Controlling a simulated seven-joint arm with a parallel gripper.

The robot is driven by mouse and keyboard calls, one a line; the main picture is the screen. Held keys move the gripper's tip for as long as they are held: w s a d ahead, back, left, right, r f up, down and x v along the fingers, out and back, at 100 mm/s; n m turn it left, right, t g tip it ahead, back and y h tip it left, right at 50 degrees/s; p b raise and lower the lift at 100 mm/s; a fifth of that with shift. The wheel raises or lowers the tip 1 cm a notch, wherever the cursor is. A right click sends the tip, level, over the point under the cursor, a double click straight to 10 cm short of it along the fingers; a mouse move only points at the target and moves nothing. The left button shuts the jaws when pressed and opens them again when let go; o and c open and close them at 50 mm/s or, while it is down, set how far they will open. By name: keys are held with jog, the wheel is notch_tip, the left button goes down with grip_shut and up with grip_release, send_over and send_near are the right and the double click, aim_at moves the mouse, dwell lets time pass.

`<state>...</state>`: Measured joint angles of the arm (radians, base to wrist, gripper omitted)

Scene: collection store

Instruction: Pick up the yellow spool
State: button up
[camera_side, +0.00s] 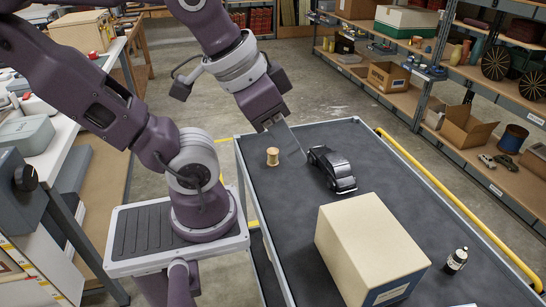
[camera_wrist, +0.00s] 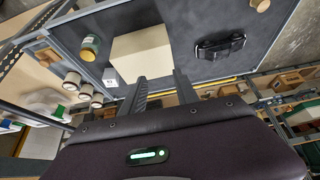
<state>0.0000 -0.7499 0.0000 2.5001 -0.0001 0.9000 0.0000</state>
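The yellow spool (camera_side: 272,157), a pale yellow-tan reel, stands upright on the dark cart top (camera_side: 300,245) near its left edge. In the wrist view a small tan piece that looks like it (camera_wrist: 260,5) shows at the top right, cut off by the frame edge. My gripper (camera_side: 302,158) is above the cart, to the right of the spool and apart from it, close to the black model car. In the wrist view my gripper (camera_wrist: 157,80) has its two fingers apart, with nothing held between them.
The black model car (camera_side: 332,170) sits right of the spool. A large cream box (camera_side: 370,250) takes up the front middle, with a small dark bottle (camera_side: 457,260) to its right. A yellow rail (camera_side: 460,210) runs along the cart's right side. Bare surface lies in front of the spool.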

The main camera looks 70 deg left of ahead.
jog(key=shift+o, duration=0.4)
jog(key=o, duration=0.4)
jog(key=m+g+y, duration=0.6)
jog(key=g+y, duration=0.1)
jog(key=g, duration=0.2)
send_near(273, 152)
jog(key=d+r, duration=0.6)
jog(key=d, duration=0.4)
jog(key=a+f+m+y, duration=0.2)
jog(key=a+f, duration=0.1)
jog(key=f, duration=0.1)
jog(key=a+f+m+y, duration=0.1)
jog(key=a+f+m, duration=0.2)
jog(key=a+f, duration=0.1)
jog(key=a+f+m+g+y, duration=0.1)
jog(key=a+f+m+y, duration=0.1)
jog(key=f, duration=0.3)
jog(key=shift+w+a+m+y, duration=0.2)
jog(key=shift+a+m+y, duration=0.1)
jog(key=shift+a+m, duration=0.3)
jog(key=x, duration=0.7)
jog(key=shift+s+a+r, duration=0.15)
jog(key=shift+s+r, duration=0.15)
jog(key=shift+s, duration=0.15)
